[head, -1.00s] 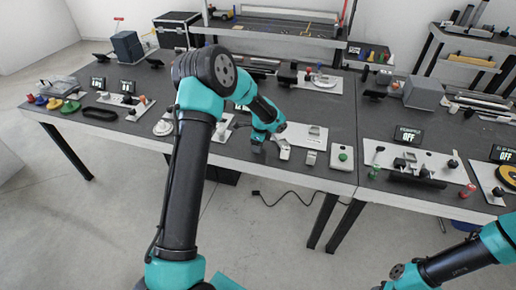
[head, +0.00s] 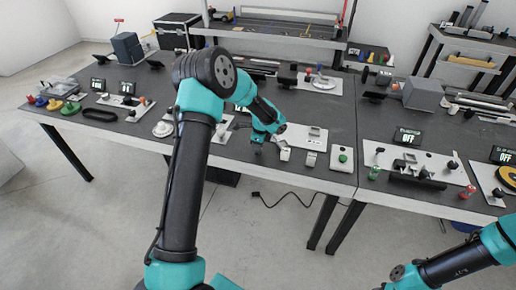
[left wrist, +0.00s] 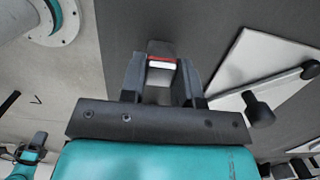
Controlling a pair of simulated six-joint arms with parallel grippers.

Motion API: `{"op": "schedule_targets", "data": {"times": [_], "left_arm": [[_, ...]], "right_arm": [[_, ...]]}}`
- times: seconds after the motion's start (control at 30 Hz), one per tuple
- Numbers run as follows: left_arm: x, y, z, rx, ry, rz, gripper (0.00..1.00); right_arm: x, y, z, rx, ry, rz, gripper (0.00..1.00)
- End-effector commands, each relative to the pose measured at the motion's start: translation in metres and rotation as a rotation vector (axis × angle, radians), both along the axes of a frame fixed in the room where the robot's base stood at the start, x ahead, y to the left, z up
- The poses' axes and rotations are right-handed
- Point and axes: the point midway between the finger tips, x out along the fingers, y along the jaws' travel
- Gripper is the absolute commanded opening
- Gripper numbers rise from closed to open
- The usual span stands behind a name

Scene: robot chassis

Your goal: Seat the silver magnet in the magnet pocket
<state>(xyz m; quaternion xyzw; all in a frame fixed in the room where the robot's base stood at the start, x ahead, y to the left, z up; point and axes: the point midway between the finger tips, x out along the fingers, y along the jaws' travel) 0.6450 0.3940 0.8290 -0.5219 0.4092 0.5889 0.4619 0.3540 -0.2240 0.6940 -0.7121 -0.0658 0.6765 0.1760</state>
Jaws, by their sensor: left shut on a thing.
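My left gripper (head: 257,146) is low over the front part of the table, left of two small silver pieces (head: 285,152) and (head: 310,158). In the left wrist view its two fingers (left wrist: 160,82) are shut on a small silver block with a red stripe and a pale band (left wrist: 160,63), which looks like the silver magnet. The arm and fingers hide the block in the head view. I cannot tell which fixture has the magnet pocket. My right gripper is out of view; only part of the right arm shows at bottom right.
A pale plate (left wrist: 285,70) with a dark knob (left wrist: 259,108) lies close to the left gripper. A green button box (head: 342,157) stands near the table edge. Several fixtures, displays and a shelf (head: 275,31) crowd the table further back. The front edge is close.

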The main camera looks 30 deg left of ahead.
Motion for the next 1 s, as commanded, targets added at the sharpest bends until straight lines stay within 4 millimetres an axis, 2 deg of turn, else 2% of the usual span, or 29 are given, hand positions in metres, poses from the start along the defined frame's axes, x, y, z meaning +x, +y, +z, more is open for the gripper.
{"op": "schedule_targets", "data": {"times": [0.27,0.5,0.77,1.0], "left_arm": [[0.001,0.000,0.010,0.001,-0.002,0.001,0.04],[0.000,0.000,0.037,0.001,-0.002,0.001,0.04],[-0.032,-0.020,0.039,0.001,0.002,-0.004,0.04],[-0.078,-0.048,0.045,0.000,0.000,-0.003,0.04]], "right_arm": [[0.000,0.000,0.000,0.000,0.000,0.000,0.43],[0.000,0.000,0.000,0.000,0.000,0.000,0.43],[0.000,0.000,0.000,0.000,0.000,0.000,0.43],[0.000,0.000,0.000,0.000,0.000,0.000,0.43]]}}
